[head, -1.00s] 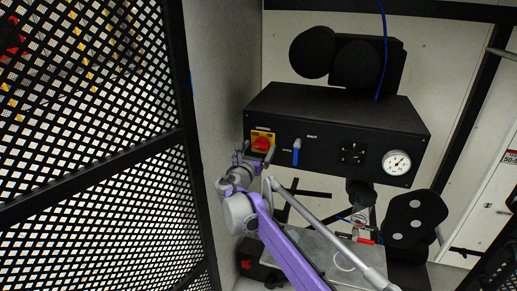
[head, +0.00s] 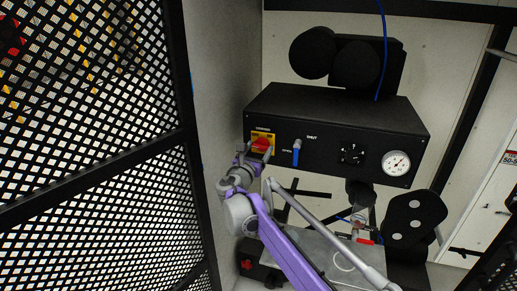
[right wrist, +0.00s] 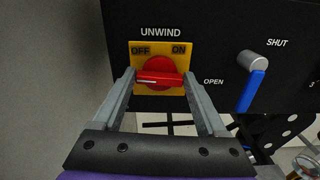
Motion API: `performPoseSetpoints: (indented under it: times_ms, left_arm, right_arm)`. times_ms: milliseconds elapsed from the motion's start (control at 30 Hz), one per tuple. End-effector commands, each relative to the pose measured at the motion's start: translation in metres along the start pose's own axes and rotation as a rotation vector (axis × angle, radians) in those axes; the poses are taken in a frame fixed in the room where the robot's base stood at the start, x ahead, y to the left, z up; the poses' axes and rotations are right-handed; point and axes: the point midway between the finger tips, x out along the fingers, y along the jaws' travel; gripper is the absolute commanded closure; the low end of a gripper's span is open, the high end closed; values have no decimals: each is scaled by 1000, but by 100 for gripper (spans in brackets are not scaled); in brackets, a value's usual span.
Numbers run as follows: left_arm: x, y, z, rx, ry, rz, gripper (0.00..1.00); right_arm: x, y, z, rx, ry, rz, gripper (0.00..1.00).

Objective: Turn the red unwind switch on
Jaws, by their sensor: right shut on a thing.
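The red unwind switch (head: 261,143) sits on a yellow plate on the black control box. In the right wrist view the red switch (right wrist: 159,80) has its handle lying level, with a white mark on its left half. The yellow plate (right wrist: 160,48) reads OFF at upper left and ON at upper right. My right gripper (right wrist: 160,77) has one finger at each end of the handle and is shut on it. In the head view my right gripper (head: 258,152) covers the lower part of the switch. My left gripper is not in view.
A blue lever (head: 296,152) marked OPEN and SHUT is just right of the switch. A gauge (head: 396,163) is farther right on the box. A grey wall (head: 222,90) and a black mesh panel (head: 95,175) stand close on the left.

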Motion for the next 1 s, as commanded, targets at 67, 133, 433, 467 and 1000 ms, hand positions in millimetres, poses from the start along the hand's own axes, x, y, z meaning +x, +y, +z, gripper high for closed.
performPoseSetpoints:
  times_ms: [67,133,433,467,1000]
  left_arm:
    - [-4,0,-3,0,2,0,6]
    - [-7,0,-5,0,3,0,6]
    - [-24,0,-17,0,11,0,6]
    - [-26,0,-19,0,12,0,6]
    - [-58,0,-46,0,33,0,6]
  right_arm:
    - [0,0,1,42,0,-1,81]
    - [0,0,2,90,1,-1,81]
    - [0,-1,2,360,1,-1,81]
    - [0,-1,2,389,1,-1,81]
    - [0,-3,1,901,0,0,81]
